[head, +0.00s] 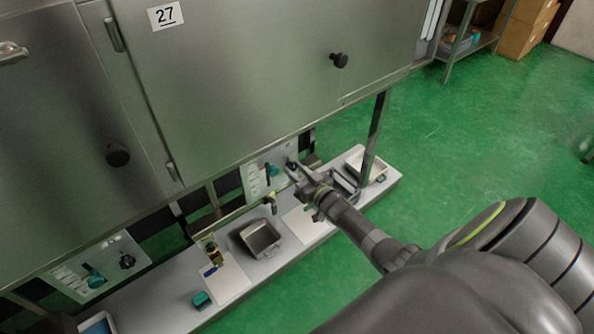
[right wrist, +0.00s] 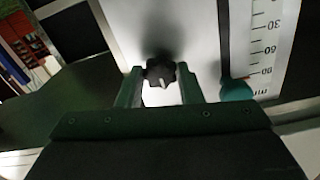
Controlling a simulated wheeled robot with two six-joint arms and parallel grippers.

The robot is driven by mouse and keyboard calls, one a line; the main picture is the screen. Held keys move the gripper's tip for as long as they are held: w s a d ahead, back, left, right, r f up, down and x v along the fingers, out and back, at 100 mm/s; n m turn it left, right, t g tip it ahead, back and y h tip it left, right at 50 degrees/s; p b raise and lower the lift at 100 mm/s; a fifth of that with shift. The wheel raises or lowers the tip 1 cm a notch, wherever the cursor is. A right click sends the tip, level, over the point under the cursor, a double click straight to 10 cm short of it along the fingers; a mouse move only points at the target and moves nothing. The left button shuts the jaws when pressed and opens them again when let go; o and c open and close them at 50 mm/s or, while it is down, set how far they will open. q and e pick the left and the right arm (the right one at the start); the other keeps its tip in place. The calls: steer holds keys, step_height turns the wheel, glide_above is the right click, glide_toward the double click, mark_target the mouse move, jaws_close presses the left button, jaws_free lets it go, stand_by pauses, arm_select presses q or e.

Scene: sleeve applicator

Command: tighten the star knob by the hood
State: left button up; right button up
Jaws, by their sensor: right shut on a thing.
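A black star knob (right wrist: 160,70) sits on a white panel (right wrist: 194,40) in the right wrist view, between the two fingers of my right gripper (right wrist: 160,88). The gripper is shut on the knob. In the head view my right gripper (head: 297,170) reaches the right end of the white panel (head: 254,178) under the steel hood (head: 240,80), and mostly hides the knob there. A teal pointer (right wrist: 236,89) stands beside a millimetre scale (right wrist: 268,45), near the 90 mark. My left gripper is not in view.
A second panel (head: 70,272) with another star knob (head: 127,261) is at the lower left. Green floor (head: 480,140) is open at right.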

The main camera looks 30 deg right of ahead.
steer(key=shift+f+m, duration=0.15)
steer(key=shift+m, duration=0.15)
steer(key=o, duration=1)
steer(key=shift+s, duration=0.15)
steer(key=s, duration=0.5)
steer(key=s+d, duration=0.1)
steer(key=s, duration=1.1)
steer(key=shift+d, duration=0.2)
steer(key=s+f+g+h, duration=0.2)
steer(key=s+f+g, duration=0.3)
steer(key=f, duration=0.6)
steer(key=s+f+g+h, duration=0.1)
steer(key=s+f+g, duration=0.2)
steer(key=s+f, duration=0.55)
steer(key=s+a+f+g, duration=0.3)
steer(key=s+f, duration=0.2)
steer(key=s, duration=0.2)
steer(key=s+a+f+g, duration=0.3)
steer(key=s+f, duration=0.2)
steer(key=s, duration=0.2)
steer(key=s+a+f+n+g, duration=0.1)
steer(key=s+a+f+g, duration=0.1)
steer(key=s+f, duration=0.3)
steer(key=shift+s+a+f+g+y, duration=0.1)
steer(key=shift+s+a+g+y, duration=0.15)
steer(key=shift+s, duration=0.5)
steer(key=shift+s+a+g+y, duration=0.15)
steer(key=shift+s+a, duration=0.1)
steer(key=shift+s, duration=0.5)
